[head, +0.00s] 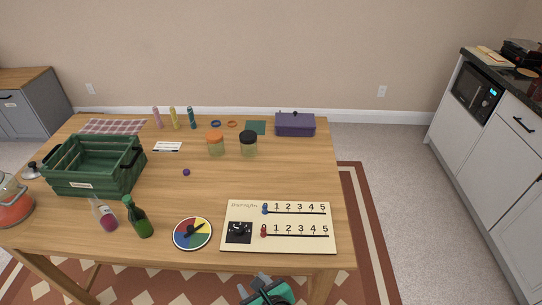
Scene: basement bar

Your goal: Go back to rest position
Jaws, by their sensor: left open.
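My left gripper (264,288) shows at the bottom edge, in front of the table's near side and clear of the tabletop. It is open, and I see nothing held in it. Most of its arm is outside the picture. My right gripper is not in view. The wooden table (200,200) stands ahead with its objects on it.
Counter with microwave (477,95) is at right. Floor between is free.

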